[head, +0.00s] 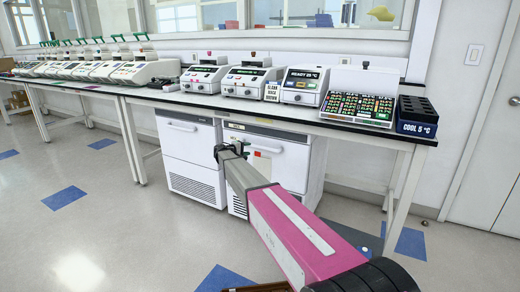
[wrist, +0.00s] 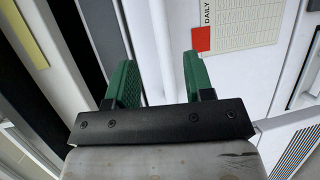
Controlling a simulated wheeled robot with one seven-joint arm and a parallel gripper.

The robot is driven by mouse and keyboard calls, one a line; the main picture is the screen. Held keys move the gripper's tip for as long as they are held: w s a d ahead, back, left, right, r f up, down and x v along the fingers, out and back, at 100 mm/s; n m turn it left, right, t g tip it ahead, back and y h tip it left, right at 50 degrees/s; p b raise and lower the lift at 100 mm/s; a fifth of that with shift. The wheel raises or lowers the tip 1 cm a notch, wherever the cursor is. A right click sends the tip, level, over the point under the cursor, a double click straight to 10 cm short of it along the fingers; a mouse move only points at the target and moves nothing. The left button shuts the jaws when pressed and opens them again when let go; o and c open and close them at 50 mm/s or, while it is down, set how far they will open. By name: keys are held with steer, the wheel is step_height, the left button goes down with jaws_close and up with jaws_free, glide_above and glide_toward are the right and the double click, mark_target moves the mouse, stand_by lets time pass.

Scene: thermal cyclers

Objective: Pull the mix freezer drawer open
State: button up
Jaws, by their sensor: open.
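Two white under-counter freezer units stand below the bench in the head view: a left one (head: 190,150) and a right one (head: 290,155). Each has a drawer-like front above a vented grille. No label shows which is the mix freezer. My gripper (head: 228,150) is in front of the right unit, near its upper left edge, and covers part of it. In the wrist view my gripper (wrist: 160,75) has its two green fingers apart with nothing held. A pale strip of the front runs up between them; I cannot tell whether it is the handle or whether they touch it.
A paper sheet (wrist: 245,25) marked "DAILY" with a red square is on the front, right of the fingers. The bench (head: 350,133) overhead carries several thermal cyclers, a tube rack (head: 358,108) and a dark "COOL 5 °C" block (head: 417,117). The floor at left (head: 100,220) is clear.

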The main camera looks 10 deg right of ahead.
mark_target(259, 148)
steer(key=x, duration=1)
steer(key=shift+a+f, duration=0.1)
steer(key=shift+s, duration=0.1)
jaws_close()
